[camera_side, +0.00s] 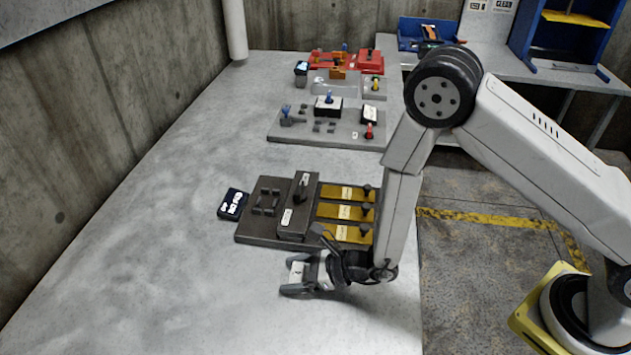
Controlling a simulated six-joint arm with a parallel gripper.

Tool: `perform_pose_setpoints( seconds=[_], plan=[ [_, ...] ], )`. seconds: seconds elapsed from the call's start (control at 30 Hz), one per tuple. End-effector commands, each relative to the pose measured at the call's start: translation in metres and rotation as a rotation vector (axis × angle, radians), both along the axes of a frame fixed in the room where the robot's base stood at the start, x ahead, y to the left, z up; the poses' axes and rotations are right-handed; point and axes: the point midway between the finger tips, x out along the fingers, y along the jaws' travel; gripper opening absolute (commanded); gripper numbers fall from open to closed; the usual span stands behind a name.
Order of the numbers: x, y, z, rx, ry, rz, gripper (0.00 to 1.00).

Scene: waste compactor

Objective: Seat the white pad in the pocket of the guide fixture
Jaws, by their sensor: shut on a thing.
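My gripper (296,275) is low over the near part of the grey table, its fingers pointing left. It is shut on the white pad (297,269), a small pale piece seen between the fingers. The guide fixture (250,235) is a dark plate just beyond my gripper. Small dark corner guides on its left part frame what looks like the pocket (265,201). A raised dark block stands in its middle, with several yellow strips with black knobs on its right. Whether the pad touches the table cannot be told.
A small black box with white marks (233,204) lies left of the fixture. Farther back is a grey panel (285,134) with knobs and switches, and red devices (331,61) behind it. The table's left and near-left area is clear; a concrete wall borders it.

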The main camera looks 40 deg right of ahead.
Motion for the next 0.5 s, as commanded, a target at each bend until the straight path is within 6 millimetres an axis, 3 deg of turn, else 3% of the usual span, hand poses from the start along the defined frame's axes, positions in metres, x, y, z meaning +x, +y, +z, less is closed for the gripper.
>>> perform_pose_setpoints(
  seconds=[0.07,0.1,0.13,0.17,0.5],
  plan=[
    [0.0,0.0,-0.002,0.0,0.0,0.0,0.22],
    [0.0001,0.0,-0.0021,0.0,0.0,0.0,0.87],
    [0.0002,0.0,-0.002,0.0,0.0,0.0,0.96],
    [0.0001,0.0,-0.0019,0.0,0.0,0.0,1.0],
    [-0.0012,-0.0014,-0.0011,0.0,0.0,0.0,1.0]
  ],
)
